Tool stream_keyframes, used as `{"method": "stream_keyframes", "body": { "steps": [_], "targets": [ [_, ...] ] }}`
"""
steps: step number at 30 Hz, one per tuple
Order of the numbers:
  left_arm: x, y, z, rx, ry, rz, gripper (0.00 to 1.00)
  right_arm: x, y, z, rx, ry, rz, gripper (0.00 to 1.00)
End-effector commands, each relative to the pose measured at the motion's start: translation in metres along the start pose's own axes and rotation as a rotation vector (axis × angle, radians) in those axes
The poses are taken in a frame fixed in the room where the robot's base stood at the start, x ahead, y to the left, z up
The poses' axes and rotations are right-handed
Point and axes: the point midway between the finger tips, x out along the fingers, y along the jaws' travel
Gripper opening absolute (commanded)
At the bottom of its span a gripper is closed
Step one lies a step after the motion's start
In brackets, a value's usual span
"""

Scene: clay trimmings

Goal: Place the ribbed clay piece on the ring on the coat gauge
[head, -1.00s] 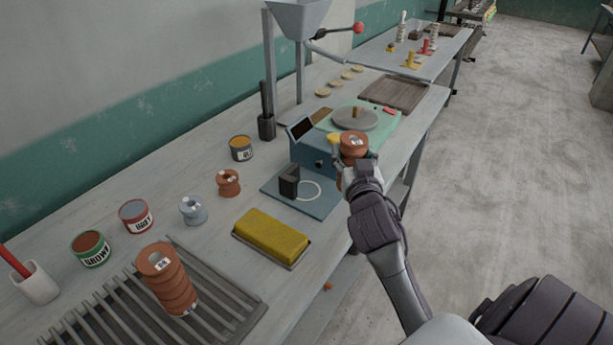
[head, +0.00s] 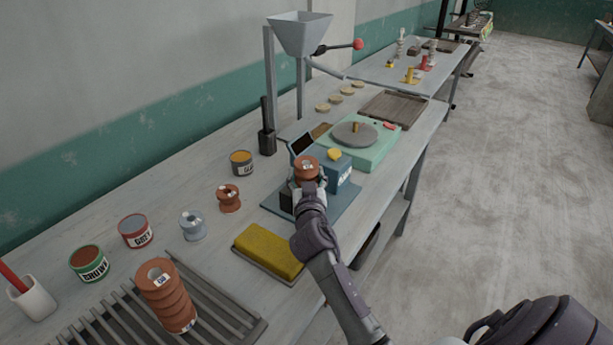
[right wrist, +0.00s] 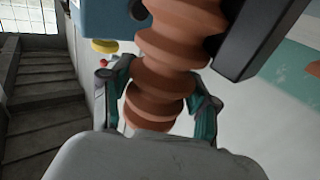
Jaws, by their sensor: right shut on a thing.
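My right gripper (right wrist: 160,100) is shut on a ribbed brown clay piece (right wrist: 172,70), upright between its fingers. In the head view the top of this piece (head: 306,164) shows above my right gripper (head: 308,188). It is over the blue coat gauge (head: 342,205), in front of the gauge's dark block (head: 286,200). The ring on the gauge is hidden behind the piece and gripper, so I cannot tell whether the piece touches it. My left gripper is not in view.
A second ribbed brown piece (head: 166,298) stands on the slatted rack (head: 225,322). A yellow sponge (head: 268,250) lies in front of the gauge. A small brown spool (head: 229,198), a grey spool (head: 192,226) and several paint tins stand left. A green turntable unit (head: 372,150) stands behind.

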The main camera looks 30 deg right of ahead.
Motion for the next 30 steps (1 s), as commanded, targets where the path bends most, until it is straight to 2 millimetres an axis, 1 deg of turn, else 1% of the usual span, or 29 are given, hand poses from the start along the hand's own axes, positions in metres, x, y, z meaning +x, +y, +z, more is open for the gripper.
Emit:
{"method": "stream_keyframes", "body": {
  "steps": [1, 6, 7, 11, 19, 22, 26, 30],
  "targets": [
    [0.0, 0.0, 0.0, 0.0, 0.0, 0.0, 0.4, 0.0, 0.0, -0.003, 0.001, 0.005, -0.001, 0.0],
    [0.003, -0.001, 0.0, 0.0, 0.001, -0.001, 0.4, 0.0, 0.0, 0.0, 0.001, 0.005, -0.001, 0.0],
    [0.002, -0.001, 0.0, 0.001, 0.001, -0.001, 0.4, 0.0, 0.0, 0.002, 0.0, 0.0, 0.0, 0.64],
    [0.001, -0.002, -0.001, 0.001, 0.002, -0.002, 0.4, 0.0, 0.0, 0.001, 0.0, -0.001, 0.0, 0.85],
    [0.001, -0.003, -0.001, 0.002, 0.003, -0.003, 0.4, 0.0, 0.0, 0.001, 0.0, 0.0, 0.0, 0.86],
    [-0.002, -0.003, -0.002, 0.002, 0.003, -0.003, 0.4, -0.001, 0.0, -0.002, 0.0, 0.0, 0.0, 0.86],
    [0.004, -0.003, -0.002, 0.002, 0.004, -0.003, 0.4, -0.016, -0.001, 0.002, 0.003, -0.002, -0.002, 0.86],
    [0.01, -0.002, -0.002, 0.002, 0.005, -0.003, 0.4, -0.046, -0.001, 0.004, 0.004, -0.003, -0.001, 0.86]
  ]
}}
